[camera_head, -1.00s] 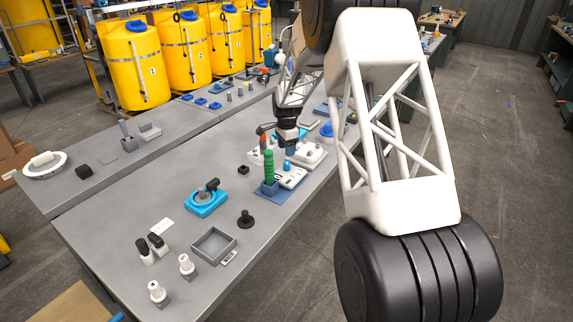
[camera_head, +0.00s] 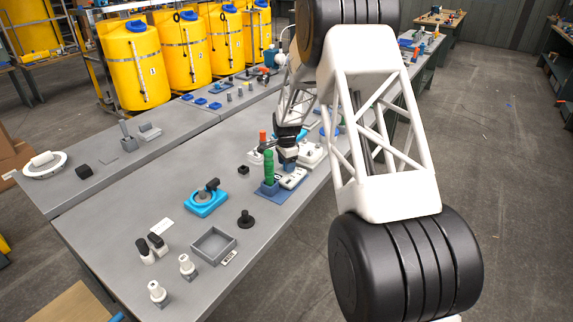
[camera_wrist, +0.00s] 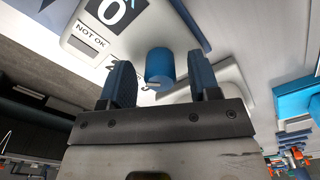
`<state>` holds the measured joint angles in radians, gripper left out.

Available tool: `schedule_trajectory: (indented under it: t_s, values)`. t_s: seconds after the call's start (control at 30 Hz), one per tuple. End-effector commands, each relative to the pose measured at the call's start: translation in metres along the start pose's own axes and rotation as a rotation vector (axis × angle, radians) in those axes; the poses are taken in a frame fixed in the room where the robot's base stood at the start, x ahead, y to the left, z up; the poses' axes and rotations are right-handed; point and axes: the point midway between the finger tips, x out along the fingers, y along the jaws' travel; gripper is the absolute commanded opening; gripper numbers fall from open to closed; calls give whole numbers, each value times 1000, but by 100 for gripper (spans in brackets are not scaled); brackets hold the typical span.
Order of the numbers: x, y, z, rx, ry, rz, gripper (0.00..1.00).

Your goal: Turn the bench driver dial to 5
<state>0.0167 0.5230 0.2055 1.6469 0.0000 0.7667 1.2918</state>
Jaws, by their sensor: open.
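The bench driver is a pale unit (camera_head: 294,179) on a blue base near the table's middle. In the wrist view its panel (camera_wrist: 105,20) shows a large 0 and a NOT OK label. Its dial is a small blue cylinder (camera_wrist: 160,66), seen between and just beyond my fingertips. My gripper (camera_wrist: 162,80) is open, with one blue finger on each side of the dial; I cannot tell whether either touches it. In the head view my gripper (camera_head: 288,165) hangs over the unit and hides the dial.
A green-handled tool (camera_head: 269,166) stands upright close to the left of the unit. A blue fixture (camera_head: 206,200), a black knob (camera_head: 245,218) and a grey tray (camera_head: 213,246) are nearer the front. Another pale device (camera_head: 311,153) stands just behind.

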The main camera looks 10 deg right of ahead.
Motion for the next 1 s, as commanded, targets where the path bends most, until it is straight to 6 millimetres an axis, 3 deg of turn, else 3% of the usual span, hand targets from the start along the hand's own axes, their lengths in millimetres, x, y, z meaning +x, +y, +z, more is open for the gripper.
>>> schedule_trajectory:
  t_s: [0.3,0.63,1.0]
  values:
    - [1,0,0,0,0,0,55]
    - [1,0,0,0,0,-1,7]
    - [1,0,0,-117,0,-1,7]
